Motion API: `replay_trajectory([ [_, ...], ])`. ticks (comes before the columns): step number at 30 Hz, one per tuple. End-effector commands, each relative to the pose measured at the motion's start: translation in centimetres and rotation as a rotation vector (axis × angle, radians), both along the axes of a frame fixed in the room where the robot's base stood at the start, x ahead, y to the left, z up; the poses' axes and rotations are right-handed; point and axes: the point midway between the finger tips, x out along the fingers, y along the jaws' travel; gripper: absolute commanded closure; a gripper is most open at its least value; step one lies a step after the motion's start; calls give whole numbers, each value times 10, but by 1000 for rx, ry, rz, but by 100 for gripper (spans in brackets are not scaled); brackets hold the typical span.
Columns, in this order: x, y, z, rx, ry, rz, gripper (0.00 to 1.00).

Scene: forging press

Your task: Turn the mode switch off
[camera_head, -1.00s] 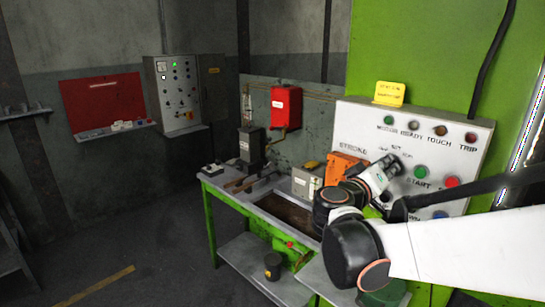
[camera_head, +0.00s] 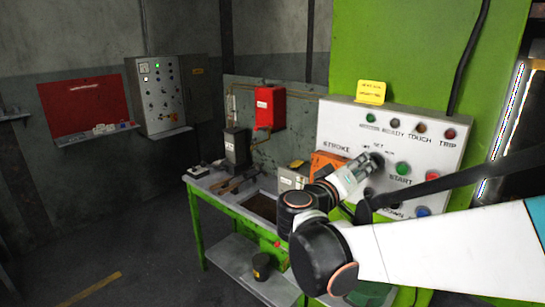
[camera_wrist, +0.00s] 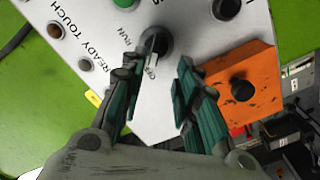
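The mode switch (camera_wrist: 154,42) is a round black knob with a pale pointer bar on the white control panel (camera_wrist: 190,45). Small lettering is printed around it, partly legible. In the wrist view my gripper (camera_wrist: 156,80) is open and empty, one finger on each side below the knob, with bare panel between them. I cannot tell whether a fingertip touches the knob. In the head view my gripper (camera_head: 362,168) points up and right at the dark knob (camera_head: 377,160), left of the green START button (camera_head: 403,168).
An orange box (camera_wrist: 245,90) with a black knob sits close to the right finger. Green and red buttons and indicator lamps crowd the panel. A workbench (camera_head: 225,205) stands at left; floor beyond is open.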

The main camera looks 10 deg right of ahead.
Motion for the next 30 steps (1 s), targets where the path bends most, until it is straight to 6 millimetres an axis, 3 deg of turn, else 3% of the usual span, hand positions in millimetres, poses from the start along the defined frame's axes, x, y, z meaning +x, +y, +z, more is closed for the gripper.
replay_trajectory([
  [1, -29, 15, 0, 0, 0, 23, 71],
  [9, -54, 47, -1, 0, 0, 22, 71],
  [15, -59, 55, 0, -1, 1, 13, 71],
  [30, -61, 54, 0, 0, 1, 8, 71],
])
